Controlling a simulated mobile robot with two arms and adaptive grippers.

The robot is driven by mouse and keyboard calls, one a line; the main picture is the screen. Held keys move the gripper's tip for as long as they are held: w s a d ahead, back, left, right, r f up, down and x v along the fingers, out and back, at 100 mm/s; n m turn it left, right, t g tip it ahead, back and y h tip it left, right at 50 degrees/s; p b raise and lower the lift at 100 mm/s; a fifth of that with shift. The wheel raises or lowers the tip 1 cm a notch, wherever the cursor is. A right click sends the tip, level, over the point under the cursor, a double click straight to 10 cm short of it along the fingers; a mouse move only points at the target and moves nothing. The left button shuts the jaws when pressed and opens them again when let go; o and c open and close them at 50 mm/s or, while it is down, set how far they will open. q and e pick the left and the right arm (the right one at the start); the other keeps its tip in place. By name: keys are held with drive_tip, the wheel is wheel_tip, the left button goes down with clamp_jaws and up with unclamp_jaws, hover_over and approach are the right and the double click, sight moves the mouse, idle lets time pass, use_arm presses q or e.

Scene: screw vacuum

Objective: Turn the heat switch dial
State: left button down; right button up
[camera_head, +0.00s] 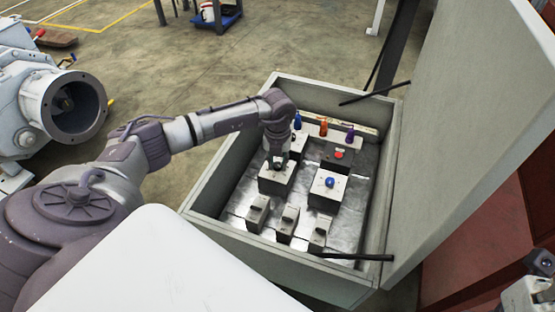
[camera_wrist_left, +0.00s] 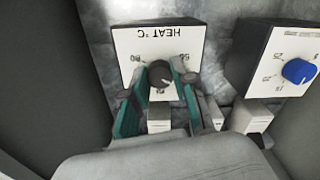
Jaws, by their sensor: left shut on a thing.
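The heat dial is a dark round knob (camera_wrist_left: 160,74) on a white box labelled HEAT °C (camera_wrist_left: 134,42), upside down in the left wrist view. In the head view the heat box (camera_head: 277,180) stands in the open grey cabinet. My left gripper (camera_wrist_left: 160,82) reaches down into the cabinet, its two green-padded fingers on either side of the dark knob and shut on it. In the head view the left gripper (camera_head: 276,161) covers much of the knob. Part of my right gripper (camera_head: 540,265) shows at the lower right edge, too cut off to read its jaws.
A second box with a blue dial (camera_head: 330,182) stands right of the heat box. Several switch boxes (camera_head: 288,218) are in front. Blue, orange and purple items (camera_head: 323,128) and a red button (camera_head: 338,154) are behind. The cabinet walls (camera_head: 225,165) and raised lid (camera_head: 480,110) enclose the space.

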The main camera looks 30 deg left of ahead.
sight(278, 165)
idle(0.3)
use_arm(q)
drive_tip(key=c, duration=0.9)
unclamp_jaws()
drive_tip(key=shift+r, duration=0.15)
wheel_tip(278, 165, up, 12)
drive_tip(key=shift+f, duration=0.1)
drive_tip(key=shift+f, duration=0.1)
